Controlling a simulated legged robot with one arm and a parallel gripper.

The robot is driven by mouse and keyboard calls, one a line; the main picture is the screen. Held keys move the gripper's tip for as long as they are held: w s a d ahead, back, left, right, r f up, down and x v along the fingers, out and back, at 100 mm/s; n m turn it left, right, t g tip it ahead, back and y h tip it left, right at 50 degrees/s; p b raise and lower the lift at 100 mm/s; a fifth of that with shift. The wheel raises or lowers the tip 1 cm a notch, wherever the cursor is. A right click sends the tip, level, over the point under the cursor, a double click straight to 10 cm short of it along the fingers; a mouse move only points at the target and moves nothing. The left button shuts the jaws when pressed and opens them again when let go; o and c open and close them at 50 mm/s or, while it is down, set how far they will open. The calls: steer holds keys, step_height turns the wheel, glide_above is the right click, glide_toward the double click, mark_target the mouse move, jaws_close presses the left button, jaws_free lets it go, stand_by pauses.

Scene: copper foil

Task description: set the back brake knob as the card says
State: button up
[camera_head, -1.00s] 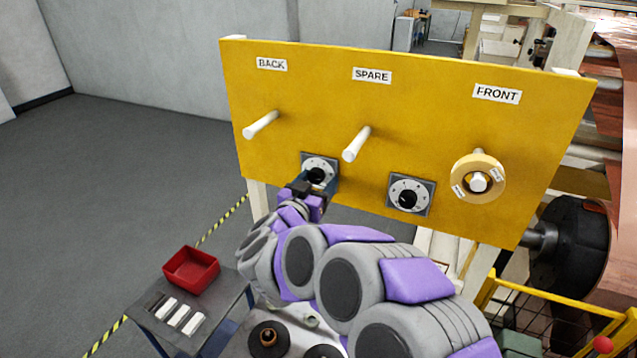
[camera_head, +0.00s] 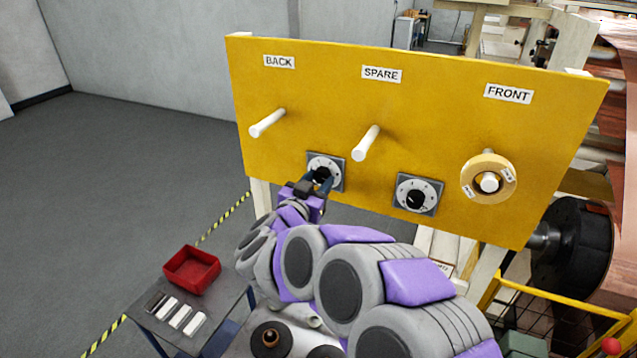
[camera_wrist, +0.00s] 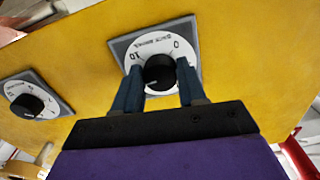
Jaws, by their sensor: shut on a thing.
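The back brake knob (camera_wrist: 159,73) is black, on a white dial with numbers on a grey plate. In the head view its dial (camera_head: 326,164) is at the lower left of the yellow panel, partly hidden by my gripper. My gripper (camera_wrist: 157,82) is shut on the knob, with one blue finger on each side of it. A pale pointer mark shows on the knob's lower left in the wrist view. A "10" and a "0" are legible on the dial; the other numbers are too small or hidden. I cannot make out a setting card for certain.
The yellow panel (camera_head: 300,120) carries white BACK, SPARE and FRONT labels. White pegs stick out under BACK (camera_head: 267,123) and SPARE (camera_head: 366,143); a tan ring (camera_head: 488,162) hangs under FRONT. A second dial (camera_head: 418,194) sits to the right. A red bin (camera_head: 191,270) stands lower left.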

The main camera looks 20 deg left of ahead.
steer(key=o, duration=0.7)
steer(key=shift+o, duration=1.4)
steer(key=shift+s+a, duration=0.15)
steer(key=shift+a, duration=0.05)
steer(key=shift+o, duration=0.4)
steer(key=shift+d, duration=0.1)
steer(key=s+a+b, duration=0.1)
steer(key=s+b, duration=0.1)
steer(key=s, duration=1.5)
steer(key=shift+a+f, duration=0.15)
steer(key=shift+a, duration=0.2)
steer(key=shift+w, duration=0.1)
